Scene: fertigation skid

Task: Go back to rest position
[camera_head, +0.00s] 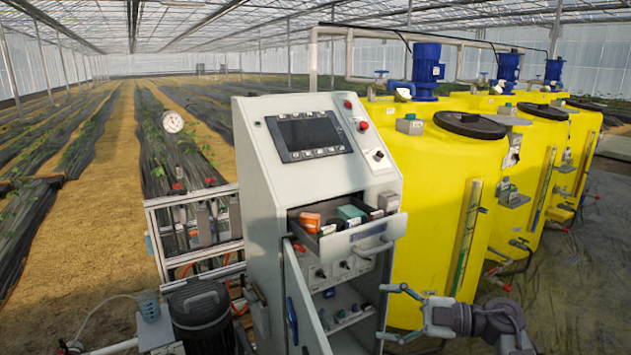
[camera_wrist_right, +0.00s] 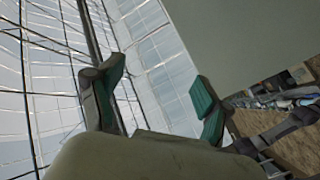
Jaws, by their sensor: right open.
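My right gripper (camera_head: 386,313) is in the lower right of the head view, in front of the cabinet's right side and the nearest yellow tank. Its two fingers are spread apart, pointing left, with nothing between them. In the right wrist view, my right gripper (camera_wrist_right: 158,98) also shows its green-padded fingers wide apart and empty. A pale grey panel fills the upper right of that view, behind one finger. My left gripper is not in view.
A grey control cabinet (camera_head: 258,165) stands in the centre. Its drawer (camera_head: 385,232) is pulled out and holds orange and teal boxes. The cabinet door below stands open. Yellow tanks (camera_head: 430,165) line the right. A dark motor (camera_head: 200,318) is at the lower left.

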